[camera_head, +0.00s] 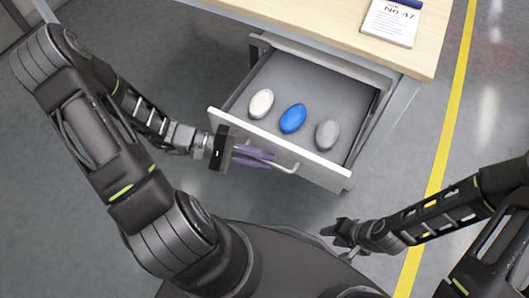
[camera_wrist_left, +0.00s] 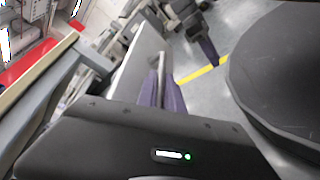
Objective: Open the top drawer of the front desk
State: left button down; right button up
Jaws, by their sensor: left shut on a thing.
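The desk (camera_head: 300,12) has a pale wooden top and stands at the top of the head view. Its top drawer (camera_head: 275,148) is pulled well out, with a white front and a grey inside. My left gripper (camera_head: 268,158) is shut on the drawer's bar handle (camera_head: 285,168). In the left wrist view its purple fingers (camera_wrist_left: 163,92) lie around the handle (camera_wrist_left: 162,65), next to the drawer front (camera_wrist_left: 140,60). My right gripper (camera_head: 335,232) is low on the right, apart from the drawer; its finger gap is too small to tell.
In the drawer lie a white oval item (camera_head: 261,104), a blue one (camera_head: 293,118) and a grey one (camera_head: 327,134). A yellow floor line (camera_head: 447,125) runs along the right. Grey floor around is clear.

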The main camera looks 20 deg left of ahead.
pick_arm(q)
jog(key=c, duration=1.8)
grip_release()
jog(key=shift+o, duration=0.2)
jog(key=p+v, duration=0.1)
jog(key=v, duration=0.7)
